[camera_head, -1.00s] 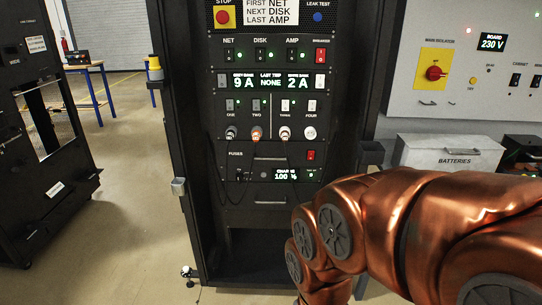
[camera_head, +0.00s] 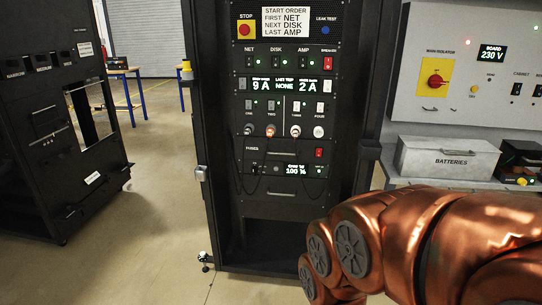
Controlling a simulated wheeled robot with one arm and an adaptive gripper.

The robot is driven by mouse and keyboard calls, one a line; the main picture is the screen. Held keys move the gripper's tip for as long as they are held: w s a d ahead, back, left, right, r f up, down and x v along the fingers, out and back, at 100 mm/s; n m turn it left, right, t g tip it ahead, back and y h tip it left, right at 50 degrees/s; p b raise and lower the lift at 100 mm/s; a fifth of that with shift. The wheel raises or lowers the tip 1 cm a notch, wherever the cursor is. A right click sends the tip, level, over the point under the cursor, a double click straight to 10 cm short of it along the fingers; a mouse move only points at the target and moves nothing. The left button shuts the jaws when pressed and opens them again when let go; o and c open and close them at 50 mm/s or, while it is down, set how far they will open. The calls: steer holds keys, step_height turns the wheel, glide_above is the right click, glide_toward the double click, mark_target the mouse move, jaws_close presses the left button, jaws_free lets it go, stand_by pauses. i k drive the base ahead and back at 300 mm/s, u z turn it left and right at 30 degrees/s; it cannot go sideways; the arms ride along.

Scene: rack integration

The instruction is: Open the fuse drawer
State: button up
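The fuse drawer (camera_head: 283,153) is a black panel labelled FUSES in the middle of the dark rack, with a horizontal handle across its front. Its front looks flush with the rack, so it appears shut. A red switch (camera_head: 319,152) sits at its right end. Below it is a unit with a lit display (camera_head: 290,170) that reads 100 %. My copper-coloured arm comes in from the lower right, in front of the rack's lower right part. My gripper is not in view; it is out of the picture or hidden behind the arm.
A grey box labelled BATTERIES (camera_head: 448,158) stands on the right bench. Another black cabinet (camera_head: 50,150) stands at left, with open floor (camera_head: 150,200) between.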

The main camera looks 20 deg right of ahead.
mark_target(279, 149)
steer(key=u, duration=0.5)
steer(key=i, duration=1.25)
steer(key=z, duration=0.15)
